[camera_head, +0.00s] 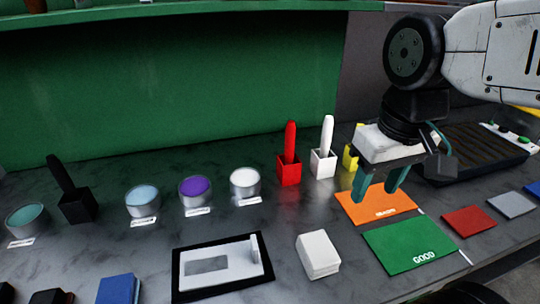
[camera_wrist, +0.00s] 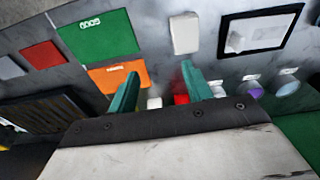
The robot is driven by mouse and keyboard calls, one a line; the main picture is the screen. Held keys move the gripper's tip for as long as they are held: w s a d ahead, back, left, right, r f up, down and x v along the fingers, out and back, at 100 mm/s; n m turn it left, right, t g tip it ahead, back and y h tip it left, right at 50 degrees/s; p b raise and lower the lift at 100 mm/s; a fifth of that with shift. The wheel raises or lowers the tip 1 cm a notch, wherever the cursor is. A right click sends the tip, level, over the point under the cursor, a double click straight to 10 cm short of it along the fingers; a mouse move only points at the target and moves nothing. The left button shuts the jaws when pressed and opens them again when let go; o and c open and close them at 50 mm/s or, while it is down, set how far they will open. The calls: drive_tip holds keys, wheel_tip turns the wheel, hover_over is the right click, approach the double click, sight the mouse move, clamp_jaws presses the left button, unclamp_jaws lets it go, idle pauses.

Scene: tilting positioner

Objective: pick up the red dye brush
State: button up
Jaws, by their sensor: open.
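The red dye brush (camera_head: 291,138) stands upright with its handle up in a small red square holder (camera_head: 289,174), at the middle of the bench in the head view. The red holder also shows between my fingers, low in the wrist view (camera_wrist: 181,99); the brush itself is hard to make out there. My gripper (camera_head: 378,188) points down, open and empty, to the right of the red brush and above the orange mat (camera_head: 373,205). Its two green fingers also show in the wrist view (camera_wrist: 160,88).
A white brush (camera_head: 327,135) in a white holder stands just right of the red one. A yellow object (camera_head: 350,158) is partly hidden by my gripper. Cups, including a purple one (camera_head: 195,190), stand left. A green mat (camera_head: 412,244) and white block (camera_head: 318,255) lie in front.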

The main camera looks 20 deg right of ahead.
drive_tip(key=w+a+r+n, duration=0.1)
drive_tip(key=w+r, duration=0.1)
drive_tip(key=w, duration=0.6)
drive_tip(key=w+a+r+n, duration=0.1)
drive_tip(key=w+r, duration=0.1)
drive_tip(key=w, duration=0.6)
drive_tip(key=n+g, duration=0.1)
hover_over(290, 132)
drive_tip(key=f, duration=0.3)
drive_tip(key=shift+w+d+f, duration=0.1)
drive_tip(key=shift+w+d, duration=0.15)
drive_tip(key=shift+d, duration=0.15)
drive_tip(key=shift+w+f, duration=0.2)
drive_tip(key=shift+f, duration=0.1)
wheel_tip(290, 132, down, 7)
drive_tip(key=shift+w+a+f, duration=0.1)
drive_tip(key=shift+w+f, duration=0.05)
drive_tip(key=shift+f, duration=0.05)
drive_tip(key=c, duration=1.1)
